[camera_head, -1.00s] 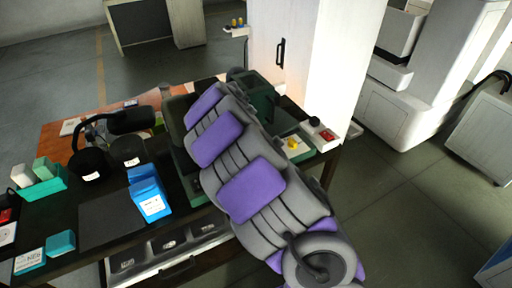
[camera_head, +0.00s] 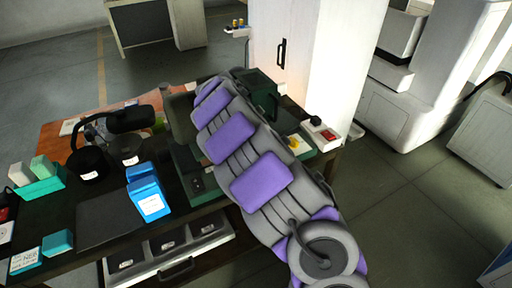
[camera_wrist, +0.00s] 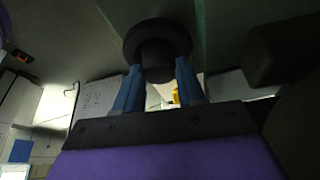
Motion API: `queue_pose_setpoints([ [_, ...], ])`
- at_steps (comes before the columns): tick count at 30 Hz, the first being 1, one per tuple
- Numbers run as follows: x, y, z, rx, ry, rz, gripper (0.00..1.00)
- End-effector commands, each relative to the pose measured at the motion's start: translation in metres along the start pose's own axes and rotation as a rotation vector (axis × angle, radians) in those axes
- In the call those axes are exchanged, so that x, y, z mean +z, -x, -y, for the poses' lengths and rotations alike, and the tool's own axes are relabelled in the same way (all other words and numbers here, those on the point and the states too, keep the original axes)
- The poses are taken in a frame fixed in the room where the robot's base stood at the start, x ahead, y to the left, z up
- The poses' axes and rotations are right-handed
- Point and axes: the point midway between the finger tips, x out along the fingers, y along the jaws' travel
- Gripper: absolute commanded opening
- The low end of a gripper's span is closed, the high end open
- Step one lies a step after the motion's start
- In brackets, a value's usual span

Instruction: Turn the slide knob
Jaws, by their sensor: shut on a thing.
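The slide knob (camera_wrist: 157,42) shows at the top middle of the wrist view as a dark round disc with a narrower hub. My gripper (camera_wrist: 158,82) has two blue fingers, one on each side of the hub, and is shut on it. The knob sits against a dark greenish machine surface. In the head view, a dark green machine (camera_head: 262,97) stands on the table behind my arm. My arm hides the gripper and the knob there.
The dark table (camera_head: 62,213) carries a blue box (camera_head: 146,190), teal holders (camera_head: 40,184) and black round containers (camera_head: 128,150). An open drawer (camera_head: 176,268) juts out below its front edge. A white cabinet (camera_head: 335,70) stands behind.

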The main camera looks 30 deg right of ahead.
Motion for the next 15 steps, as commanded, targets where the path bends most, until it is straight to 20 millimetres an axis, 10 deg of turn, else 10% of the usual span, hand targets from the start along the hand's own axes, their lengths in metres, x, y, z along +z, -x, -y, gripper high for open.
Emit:
queue_pose_setpoints([
  [7, 0.0006, 0.0009, 0.0014, -0.005, 0.001, 0.001, 0.09],
  [8, 0.0006, 0.0009, 0.0014, -0.005, 0.001, 0.001, 0.41],
  [15, 0.0004, 0.0009, 0.0008, -0.005, 0.001, 0.001, 0.64],
])
